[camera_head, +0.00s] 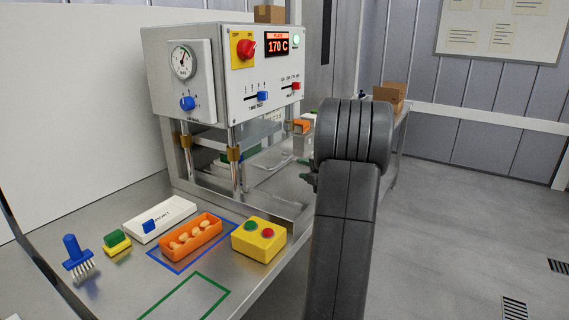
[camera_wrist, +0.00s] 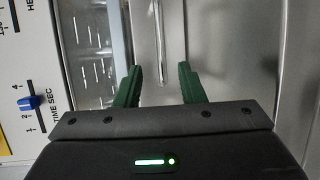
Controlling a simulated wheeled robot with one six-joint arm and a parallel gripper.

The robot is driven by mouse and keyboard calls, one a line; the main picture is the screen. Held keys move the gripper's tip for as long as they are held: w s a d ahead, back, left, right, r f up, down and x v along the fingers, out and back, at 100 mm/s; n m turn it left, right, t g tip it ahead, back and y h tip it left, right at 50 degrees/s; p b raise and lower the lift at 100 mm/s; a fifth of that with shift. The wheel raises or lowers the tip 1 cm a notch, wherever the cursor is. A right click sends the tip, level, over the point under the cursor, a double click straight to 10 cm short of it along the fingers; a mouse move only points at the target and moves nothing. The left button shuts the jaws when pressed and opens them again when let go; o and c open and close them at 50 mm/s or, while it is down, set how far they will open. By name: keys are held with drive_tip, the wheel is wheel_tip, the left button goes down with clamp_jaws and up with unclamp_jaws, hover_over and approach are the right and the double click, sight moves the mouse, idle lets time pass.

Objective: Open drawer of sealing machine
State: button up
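The sealing machine (camera_head: 205,65) is a grey metal box with dials, sliders and a 170 C display, raised on metal posts over an open bay. In the wrist view its control panel (camera_wrist: 25,75) shows sideways at the left. A smooth metal front, seemingly the drawer (camera_wrist: 148,30), fills the middle, with a thin bar handle (camera_wrist: 162,35) running up the picture. My gripper (camera_wrist: 160,80) is open, its green fingers on either side of the handle's line; I cannot tell whether they touch it. In the head view my arm mostly hides the gripper; only green finger parts show.
On the steel table (camera_head: 110,275) stand an orange tray (camera_head: 172,252) of filled pasta, a yellow button box (camera_head: 258,240), a white box (camera_head: 140,224), a green and yellow block (camera_head: 117,242) and a blue pronged tool (camera_head: 76,258). The green-outlined area (camera_head: 193,283) is empty. Cardboard boxes (camera_head: 390,95) stand behind.

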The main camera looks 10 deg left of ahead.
sight(284, 163)
drive_tip(key=x, duration=1.2)
drive_tip(key=shift+f+p, duration=0.1)
drive_tip(key=shift+p, duration=0.3)
clamp_jaws()
